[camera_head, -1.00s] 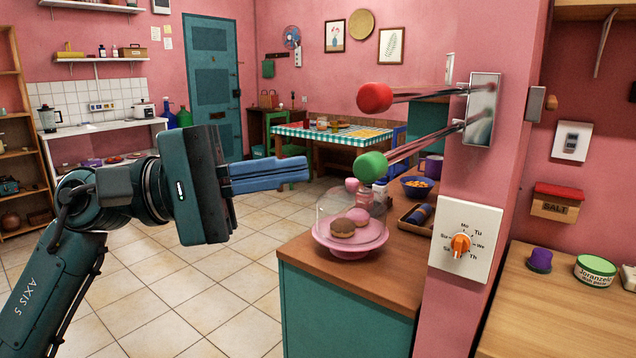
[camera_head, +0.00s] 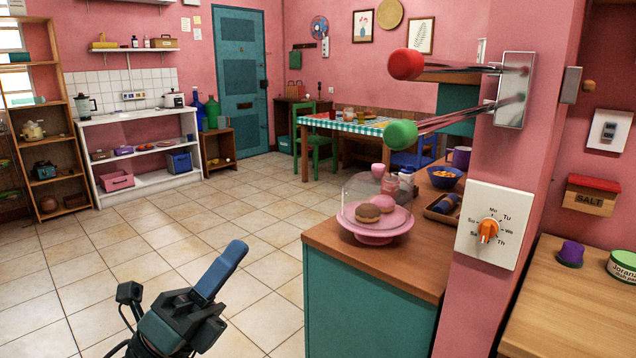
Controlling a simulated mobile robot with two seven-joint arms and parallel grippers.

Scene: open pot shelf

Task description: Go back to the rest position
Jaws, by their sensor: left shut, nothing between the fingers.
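My left gripper (camera_head: 222,271) is low in the head view, left of the teal cabinet. Its blue fingers are shut together with nothing between them and point up and to the right. It is over the tiled floor and apart from every object. My right gripper is out of view. The open pot shelf (camera_head: 66,150) stands at the far left against the wall, with several pots and jars on its boards.
The teal cabinet (camera_head: 365,310) carries a pink cake stand (camera_head: 372,236) with a clear dome. Red (camera_head: 406,64) and green (camera_head: 401,135) knobbed levers stick out from the pink pillar. A wooden counter (camera_head: 570,310) is at right. Tiled floor on the left is clear.

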